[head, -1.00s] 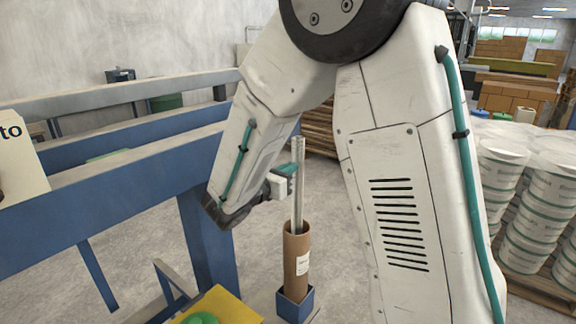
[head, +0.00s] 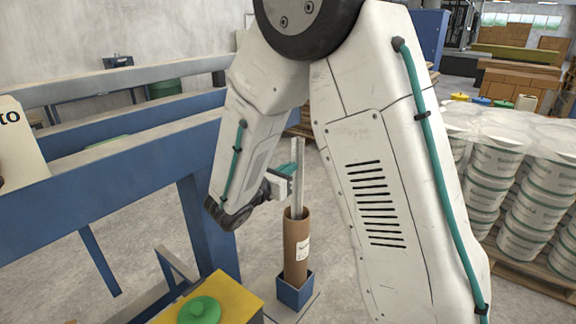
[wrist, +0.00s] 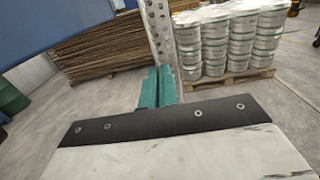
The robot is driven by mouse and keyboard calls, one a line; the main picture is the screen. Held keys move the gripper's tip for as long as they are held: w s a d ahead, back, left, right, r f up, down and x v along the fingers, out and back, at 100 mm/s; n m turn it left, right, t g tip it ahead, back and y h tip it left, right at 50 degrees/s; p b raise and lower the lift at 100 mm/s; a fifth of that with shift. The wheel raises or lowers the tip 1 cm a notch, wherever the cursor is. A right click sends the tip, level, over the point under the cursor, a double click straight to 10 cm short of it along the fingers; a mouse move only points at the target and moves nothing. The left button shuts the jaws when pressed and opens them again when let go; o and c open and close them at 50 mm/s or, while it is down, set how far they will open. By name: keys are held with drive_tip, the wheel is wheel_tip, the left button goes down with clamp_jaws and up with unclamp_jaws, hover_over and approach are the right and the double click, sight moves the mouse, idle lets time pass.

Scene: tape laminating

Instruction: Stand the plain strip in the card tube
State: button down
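The plain strip (head: 298,165) is a long, narrow pale grey length standing nearly upright. Its lower end is inside the brown card tube (head: 296,250), which hides it. The tube stands upright in a blue square holder and has a white label. My gripper (head: 289,171) has teal fingers and comes in from the left, above the tube's mouth. It is shut on the strip at about the middle of its exposed part. In the wrist view the teal fingers (wrist: 158,86) are close together, with the spotted strip (wrist: 163,35) rising from their tips; the tube is not visible there.
A blue railed frame (head: 110,200) stands close on the left. A yellow-topped box with a green lid (head: 199,311) sits in front, left of the tube. Stacked white buckets (head: 510,170) stand on a pallet at right. Open concrete floor lies behind the tube.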

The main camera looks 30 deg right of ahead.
drive_tip(key=shift+f, duration=0.3)
drive_tip(key=c, duration=1.6)
unclamp_jaws()
drive_tip(key=v, duration=0.7)
drive_tip(key=shift+s+a, duration=0.15)
drive_tip(key=shift+a, duration=0.2)
